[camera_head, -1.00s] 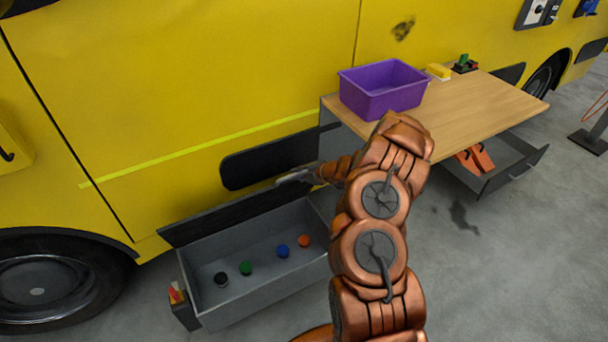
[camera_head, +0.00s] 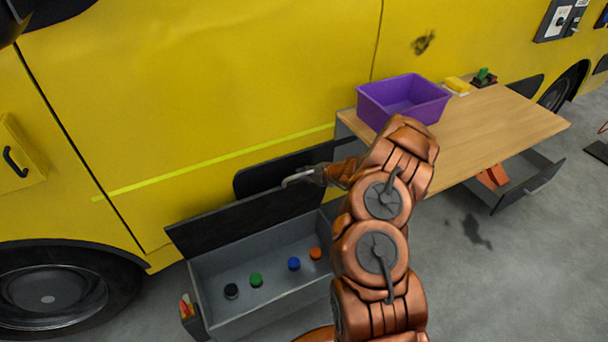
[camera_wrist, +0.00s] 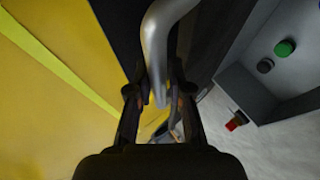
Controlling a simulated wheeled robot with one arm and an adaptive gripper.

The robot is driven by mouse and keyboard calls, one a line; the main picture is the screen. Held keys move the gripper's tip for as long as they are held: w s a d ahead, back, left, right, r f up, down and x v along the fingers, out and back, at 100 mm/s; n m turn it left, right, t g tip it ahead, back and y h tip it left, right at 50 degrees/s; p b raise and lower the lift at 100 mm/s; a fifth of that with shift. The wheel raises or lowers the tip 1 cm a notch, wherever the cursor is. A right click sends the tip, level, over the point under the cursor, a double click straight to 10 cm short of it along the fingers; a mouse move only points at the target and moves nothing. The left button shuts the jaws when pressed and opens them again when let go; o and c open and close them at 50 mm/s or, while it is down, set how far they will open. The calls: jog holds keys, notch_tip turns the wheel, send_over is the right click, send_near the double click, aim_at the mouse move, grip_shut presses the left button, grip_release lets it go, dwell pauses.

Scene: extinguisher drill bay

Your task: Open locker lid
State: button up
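The grey locker (camera_head: 265,312) sits low beside the yellow vehicle. Its dark lid (camera_head: 235,222) stands raised along the vehicle-side edge, so the inside is open to view. My gripper (camera_head: 301,178) is at the lid's upper edge, near its right end. In the wrist view, a silver bar handle (camera_wrist: 156,45) runs down between the fingers of my gripper (camera_wrist: 159,97), which look closed around it. The lid also shows in the wrist view as a dark panel (camera_wrist: 208,40). The exact finger contact is partly hidden.
Black, green (camera_head: 256,280), blue and orange knobs sit inside the locker. A small box with a red item (camera_head: 187,308) stands at its left. A wooden table (camera_head: 500,120) with a purple bin (camera_head: 400,112) and an open drawer (camera_head: 520,185) is at right. A wheel (camera_head: 50,290) is at left.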

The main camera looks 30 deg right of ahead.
jog(key=o, duration=0.4)
jog(key=shift+d, duration=0.1)
jog(key=shift+c, duration=0.2)
jog(key=v, duration=1.2)
